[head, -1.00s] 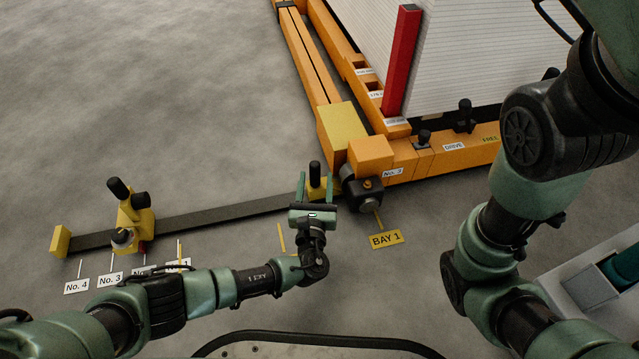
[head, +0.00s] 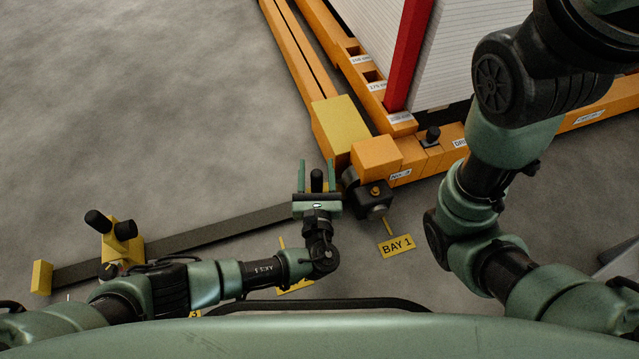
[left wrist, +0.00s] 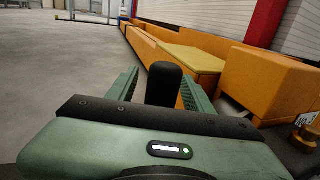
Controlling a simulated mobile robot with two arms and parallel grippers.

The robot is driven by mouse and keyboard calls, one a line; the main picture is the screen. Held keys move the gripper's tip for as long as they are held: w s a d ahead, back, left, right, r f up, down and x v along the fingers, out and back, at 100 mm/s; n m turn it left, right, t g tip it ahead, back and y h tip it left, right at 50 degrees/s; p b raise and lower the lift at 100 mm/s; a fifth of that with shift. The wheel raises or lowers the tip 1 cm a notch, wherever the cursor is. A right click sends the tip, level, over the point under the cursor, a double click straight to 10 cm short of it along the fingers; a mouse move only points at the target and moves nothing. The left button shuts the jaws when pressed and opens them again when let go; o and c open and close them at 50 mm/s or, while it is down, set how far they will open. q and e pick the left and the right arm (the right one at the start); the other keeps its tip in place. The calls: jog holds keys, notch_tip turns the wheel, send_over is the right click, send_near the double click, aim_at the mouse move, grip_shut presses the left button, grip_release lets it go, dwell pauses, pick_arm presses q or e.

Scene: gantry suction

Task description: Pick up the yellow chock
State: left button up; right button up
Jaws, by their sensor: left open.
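The yellow chock (head: 322,188) sits at the right end of the dark floor rail, mostly hidden behind my left gripper in the head view. Its upright black handle (head: 317,179) stands between my left gripper's two green fingers. My left gripper (head: 316,168) is open around the handle. In the left wrist view the handle (left wrist: 165,83) rises between the fingers, with a gap visible on each side. The chock's yellow body is hidden there by the gripper's palm. My right arm fills the right of the head view, but its gripper is out of frame.
The orange gantry frame (head: 378,155) stands just right of and behind my left gripper, with a red post (head: 409,55). A yellow stop with black knobs (head: 118,240) sits on the rail's left part (head: 220,228). A BAY 1 sign (head: 397,246) lies right.

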pick_arm(q)
grip_shut()
jog(key=shift+r, duration=0.1)
dwell(1.2)
